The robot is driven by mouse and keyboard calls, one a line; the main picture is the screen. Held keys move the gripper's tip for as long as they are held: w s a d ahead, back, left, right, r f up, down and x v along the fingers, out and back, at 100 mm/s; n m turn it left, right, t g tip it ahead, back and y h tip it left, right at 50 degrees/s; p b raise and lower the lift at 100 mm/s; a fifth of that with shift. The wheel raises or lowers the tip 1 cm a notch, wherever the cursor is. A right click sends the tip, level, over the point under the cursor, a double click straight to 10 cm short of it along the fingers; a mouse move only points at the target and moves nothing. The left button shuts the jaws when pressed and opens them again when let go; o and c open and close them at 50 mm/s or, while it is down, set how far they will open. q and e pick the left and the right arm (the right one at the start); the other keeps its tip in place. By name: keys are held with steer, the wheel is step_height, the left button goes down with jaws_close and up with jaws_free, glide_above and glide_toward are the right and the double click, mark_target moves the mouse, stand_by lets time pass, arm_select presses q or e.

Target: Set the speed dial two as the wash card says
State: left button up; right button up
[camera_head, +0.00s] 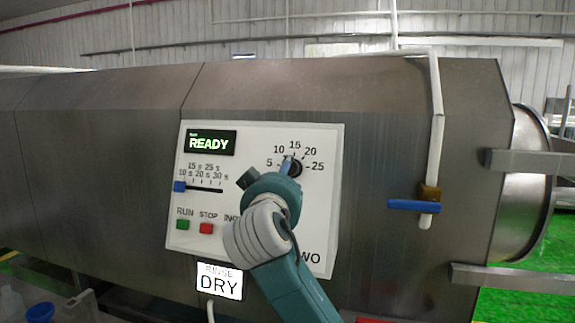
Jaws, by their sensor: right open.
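A white control panel (325,205) is on the steel drum, with letters "WO" showing at its lower right beside my arm. Its round dial (295,169) is dark, with a blue part at its upper left and marks 5, 10, 15, 20 and 25. The blue part seems to lean near 10, but the exact setting is unclear. My right gripper (270,174) is open in front of the panel, just below and left of the dial, covering part of it. I cannot tell whether it touches. A white card (219,282) below the panel reads "RINSE" faintly and "DRY" boldly. My left gripper is not in view.
The panel also has a lit "READY" display (209,143), a blue slider (180,187), a green RUN button (183,225) and a red STOP button (206,229). A blue-handled valve (414,205) on a white pipe juts out at the right.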

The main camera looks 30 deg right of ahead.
mark_target(291, 169)
steer(key=p+x, duration=0.3)
steer(key=x, duration=0.5)
steer(key=shift+f, duration=0.15)
steer(key=shift+d, duration=0.15)
